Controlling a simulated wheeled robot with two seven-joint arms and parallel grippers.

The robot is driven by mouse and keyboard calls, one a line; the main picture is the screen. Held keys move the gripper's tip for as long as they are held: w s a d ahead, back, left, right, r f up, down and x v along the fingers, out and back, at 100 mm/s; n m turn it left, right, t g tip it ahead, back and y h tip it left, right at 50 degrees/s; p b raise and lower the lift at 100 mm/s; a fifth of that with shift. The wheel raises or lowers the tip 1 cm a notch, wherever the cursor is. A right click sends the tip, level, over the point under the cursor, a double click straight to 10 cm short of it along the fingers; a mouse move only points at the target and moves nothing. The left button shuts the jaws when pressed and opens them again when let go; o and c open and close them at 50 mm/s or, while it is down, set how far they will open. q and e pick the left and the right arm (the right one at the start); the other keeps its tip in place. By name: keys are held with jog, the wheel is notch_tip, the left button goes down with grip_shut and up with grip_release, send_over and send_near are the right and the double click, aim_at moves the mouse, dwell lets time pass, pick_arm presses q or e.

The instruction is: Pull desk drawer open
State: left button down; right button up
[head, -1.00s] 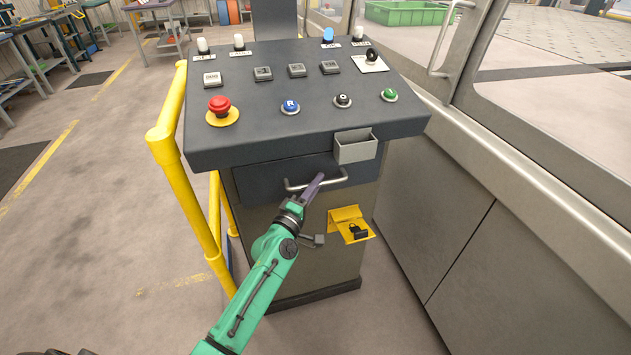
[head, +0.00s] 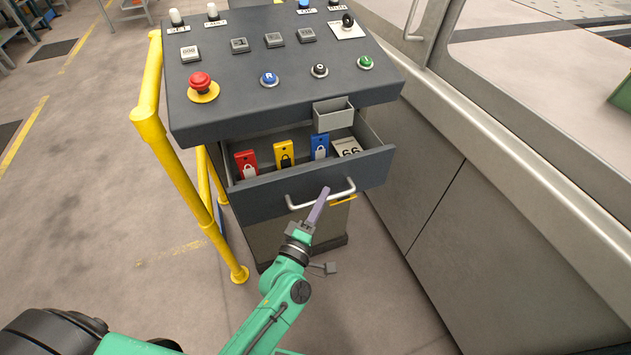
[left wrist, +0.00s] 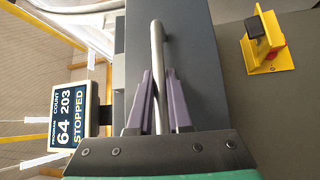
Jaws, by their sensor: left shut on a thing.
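The desk drawer (head: 290,200) is pulled out below the control desk top (head: 275,85), and its inside shows in the head view. Red, yellow and blue tags with padlock shapes and a pale numbered card stand in it. My left gripper (head: 320,198) is shut on the drawer's silver bar handle (head: 340,190). In the left wrist view the purple fingers (left wrist: 160,105) lie on both sides of the handle bar (left wrist: 157,55), against the grey drawer front (left wrist: 190,60). My right gripper is not in view.
A yellow rail (head: 185,160) stands left of the desk. A grey machine wall (head: 480,200) runs close along the right. A small grey box (head: 333,113) hangs on the desk edge above the drawer. Open floor (head: 90,230) lies to the left.

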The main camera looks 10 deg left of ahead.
pick_arm(q)
jog(key=shift+s+d, duration=0.4)
jog(key=shift+s, duration=0.25)
jog(key=shift+s+d, duration=0.35)
jog(key=shift+s, duration=0.25)
jog(key=shift+f, duration=0.1)
jog(key=c, duration=0.8)
grip_release()
jog(key=shift+c, duration=0.2)
jog(key=b+v, duration=0.2)
jog(key=v, duration=1.2)
jog(key=shift+s, duration=0.3)
jog(key=shift+a, duration=0.1)
